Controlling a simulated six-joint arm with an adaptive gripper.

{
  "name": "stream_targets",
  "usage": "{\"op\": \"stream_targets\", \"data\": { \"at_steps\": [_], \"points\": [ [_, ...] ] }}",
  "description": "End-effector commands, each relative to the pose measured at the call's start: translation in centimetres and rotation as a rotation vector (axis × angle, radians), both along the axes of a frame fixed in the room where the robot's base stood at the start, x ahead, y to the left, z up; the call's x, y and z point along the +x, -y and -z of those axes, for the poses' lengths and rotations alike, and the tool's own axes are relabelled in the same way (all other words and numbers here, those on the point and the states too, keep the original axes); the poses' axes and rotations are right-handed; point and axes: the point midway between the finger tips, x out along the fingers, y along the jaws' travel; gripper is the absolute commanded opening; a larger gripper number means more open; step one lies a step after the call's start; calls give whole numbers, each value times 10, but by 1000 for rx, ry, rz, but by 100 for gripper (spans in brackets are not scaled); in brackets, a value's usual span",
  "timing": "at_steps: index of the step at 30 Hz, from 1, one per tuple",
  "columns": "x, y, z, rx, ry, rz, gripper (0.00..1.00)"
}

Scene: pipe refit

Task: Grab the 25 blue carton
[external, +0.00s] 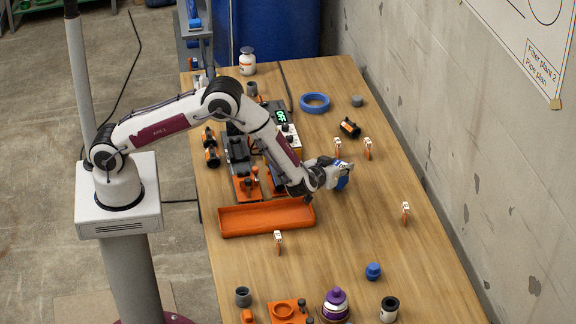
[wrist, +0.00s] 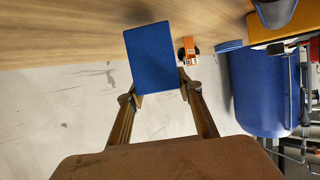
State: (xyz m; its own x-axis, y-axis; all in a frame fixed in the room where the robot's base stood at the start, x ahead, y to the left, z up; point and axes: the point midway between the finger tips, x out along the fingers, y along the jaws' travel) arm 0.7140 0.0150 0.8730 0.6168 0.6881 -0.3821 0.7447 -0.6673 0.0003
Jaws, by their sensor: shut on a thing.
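In the wrist view my gripper (wrist: 161,95) is shut on a blue carton (wrist: 152,55). The face turned to the camera is plain blue, and no number shows on it. In the external view my gripper (external: 337,174) is above the right half of the wooden table, with the blue carton (external: 342,183) partly hidden at its tip. I cannot tell how high the carton is held.
An orange tray (external: 266,219) lies left of the gripper. Small orange-and-white pieces stand nearby, one at the right (external: 405,212). A blue ring (external: 314,103) lies at the back. A blue knob (external: 373,271) and purple-topped bottle (external: 336,303) stand in front.

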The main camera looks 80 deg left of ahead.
Motion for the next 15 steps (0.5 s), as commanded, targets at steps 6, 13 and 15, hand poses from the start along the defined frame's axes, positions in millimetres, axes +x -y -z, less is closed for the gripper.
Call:
{"op": "stream_targets", "data": {
  "at_steps": [6, 13, 15],
  "points": [
    [0, 0, -30, 0, 2, -1, 14],
    [0, 0, -60, 0, 2, -1, 14],
    [0, 0, -67, -1, 2, 0, 14]
  ]
}}
